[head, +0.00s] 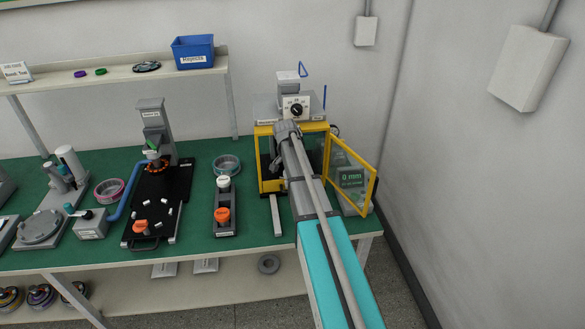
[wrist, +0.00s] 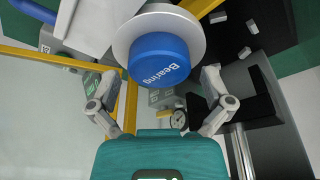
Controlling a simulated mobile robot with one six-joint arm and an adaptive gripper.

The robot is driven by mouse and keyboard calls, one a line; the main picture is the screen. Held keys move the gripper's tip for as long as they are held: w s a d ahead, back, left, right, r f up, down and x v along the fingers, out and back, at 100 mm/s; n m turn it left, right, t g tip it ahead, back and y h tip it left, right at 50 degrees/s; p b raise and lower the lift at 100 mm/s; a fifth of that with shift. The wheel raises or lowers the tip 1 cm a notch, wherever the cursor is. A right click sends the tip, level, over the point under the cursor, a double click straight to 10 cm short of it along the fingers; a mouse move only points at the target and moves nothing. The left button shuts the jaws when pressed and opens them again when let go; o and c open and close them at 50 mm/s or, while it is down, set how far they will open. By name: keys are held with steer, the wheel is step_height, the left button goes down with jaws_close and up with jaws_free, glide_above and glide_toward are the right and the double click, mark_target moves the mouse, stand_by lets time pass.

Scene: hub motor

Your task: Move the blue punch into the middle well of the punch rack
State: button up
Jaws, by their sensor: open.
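The blue punch (wrist: 158,58), marked "Bearing", shows large in the wrist view below a pale round collar (wrist: 150,30). My gripper (wrist: 160,78) is open, with one finger on each side of the punch's near end; I cannot tell whether either touches it. In the head view my gripper (head: 287,128) is at the front of the yellow-framed press (head: 264,130), and the punch is hidden there. The dark punch rack (head: 224,198) stands left of the press, with a white-topped punch (head: 223,182) at its back and an orange-topped one (head: 222,214) at its front.
The press's yellow-framed door (head: 352,170) stands open to the right, close to my arm. A grey unit reading "0 mm" (head: 352,178) shows behind it.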

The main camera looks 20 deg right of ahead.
steer(key=shift+w+d+f+b, duration=0.15)
steer(key=shift+f+b, duration=0.25)
steer(key=shift+f, duration=0.25)
steer(key=shift+c, duration=0.3)
steer(key=c, duration=1.1)
steer(key=o, duration=0.7)
steer(key=c, duration=0.5)
steer(key=shift+r, duration=0.15)
steer(key=shift+r+p, duration=4.1)
steer(key=shift+p, duration=0.15)
